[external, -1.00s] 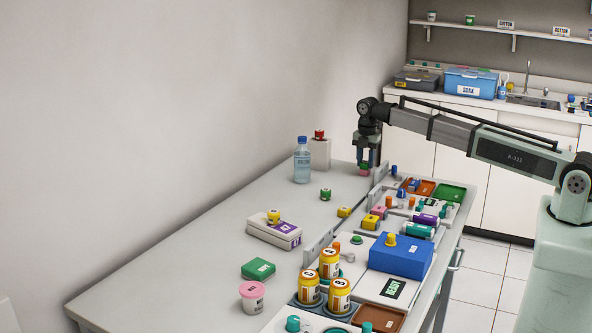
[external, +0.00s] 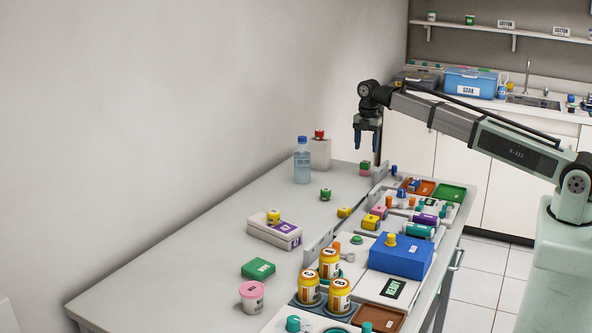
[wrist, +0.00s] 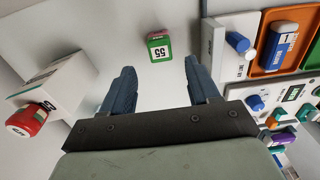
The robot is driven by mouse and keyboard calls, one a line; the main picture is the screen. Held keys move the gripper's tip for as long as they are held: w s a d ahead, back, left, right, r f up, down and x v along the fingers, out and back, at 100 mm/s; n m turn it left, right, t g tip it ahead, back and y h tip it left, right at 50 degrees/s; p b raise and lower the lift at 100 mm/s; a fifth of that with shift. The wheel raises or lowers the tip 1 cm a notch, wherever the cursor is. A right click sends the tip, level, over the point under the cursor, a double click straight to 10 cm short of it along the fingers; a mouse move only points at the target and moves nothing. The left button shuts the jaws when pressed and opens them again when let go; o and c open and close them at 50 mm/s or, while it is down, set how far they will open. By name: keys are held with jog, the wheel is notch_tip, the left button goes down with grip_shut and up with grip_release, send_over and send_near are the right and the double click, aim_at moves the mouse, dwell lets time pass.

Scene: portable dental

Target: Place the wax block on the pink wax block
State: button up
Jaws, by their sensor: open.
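A green wax block with a white "55" label (wrist: 158,50) sits on a pink wax block (wrist: 156,35), of which only a strip shows in the wrist view. In the external view the small green block (external: 365,164) and the pink block (external: 364,172) appear as one stack on the far part of the table, in front of the white box. My gripper (external: 366,147) is open and empty, a short way above the stack. In the wrist view the stack lies ahead of the parted fingers (wrist: 159,75), touching neither.
A white box with a red-topped item (external: 319,136) and a blue-capped bottle (external: 302,162) stand left of the stack. A low divider (external: 381,172) and trays of small items, including a green tray (external: 450,192), lie to the right. The near-left tabletop has free room.

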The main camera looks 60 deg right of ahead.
aim_at(365, 162)
jog(key=shift+r, duration=3)
